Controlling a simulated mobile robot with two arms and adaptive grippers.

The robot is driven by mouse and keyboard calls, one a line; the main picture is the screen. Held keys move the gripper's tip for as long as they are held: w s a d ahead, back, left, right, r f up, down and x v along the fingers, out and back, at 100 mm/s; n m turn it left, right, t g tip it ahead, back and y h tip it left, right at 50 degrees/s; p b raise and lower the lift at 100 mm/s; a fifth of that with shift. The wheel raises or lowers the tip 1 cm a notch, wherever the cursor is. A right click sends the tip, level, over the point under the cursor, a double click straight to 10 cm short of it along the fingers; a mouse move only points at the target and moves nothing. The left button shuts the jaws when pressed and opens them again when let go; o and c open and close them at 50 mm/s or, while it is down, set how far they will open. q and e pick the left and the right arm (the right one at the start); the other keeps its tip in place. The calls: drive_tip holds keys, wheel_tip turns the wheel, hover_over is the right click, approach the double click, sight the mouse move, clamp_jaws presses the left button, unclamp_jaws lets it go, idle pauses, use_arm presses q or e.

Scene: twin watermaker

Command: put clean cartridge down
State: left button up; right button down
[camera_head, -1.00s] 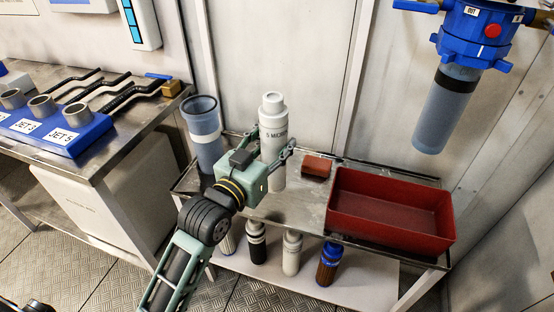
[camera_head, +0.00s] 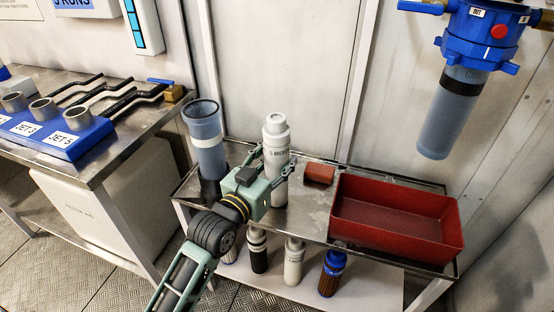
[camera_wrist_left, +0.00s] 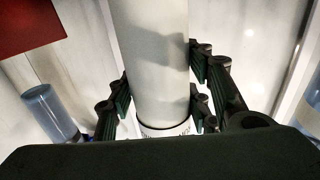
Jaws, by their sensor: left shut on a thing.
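The clean cartridge (camera_head: 276,140) is a white upright cylinder with dark lettering and a narrower top. It is at the metal cart's top (camera_head: 300,222), beside the clear blue housing cup. My left gripper (camera_head: 272,172) is shut around its body from the front. In the left wrist view the white cartridge (camera_wrist_left: 152,60) runs between the dark fingers (camera_wrist_left: 160,98). My right gripper is not in view.
The clear blue cup (camera_head: 206,140) stands left of the cartridge. Several cartridges stand on the lower shelf (camera_head: 375,285). A blue filter housing (camera_head: 480,40) hangs at upper right.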

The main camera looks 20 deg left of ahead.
use_arm(q)
drive_tip(key=o, duration=1.3)
drive_tip(key=shift+f, duration=0.1)
drive_tip(key=shift+c, duration=0.2)
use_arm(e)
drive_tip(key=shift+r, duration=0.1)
use_arm(q)
drive_tip(key=p+v, duration=0.1)
drive_tip(key=v, duration=1.1)
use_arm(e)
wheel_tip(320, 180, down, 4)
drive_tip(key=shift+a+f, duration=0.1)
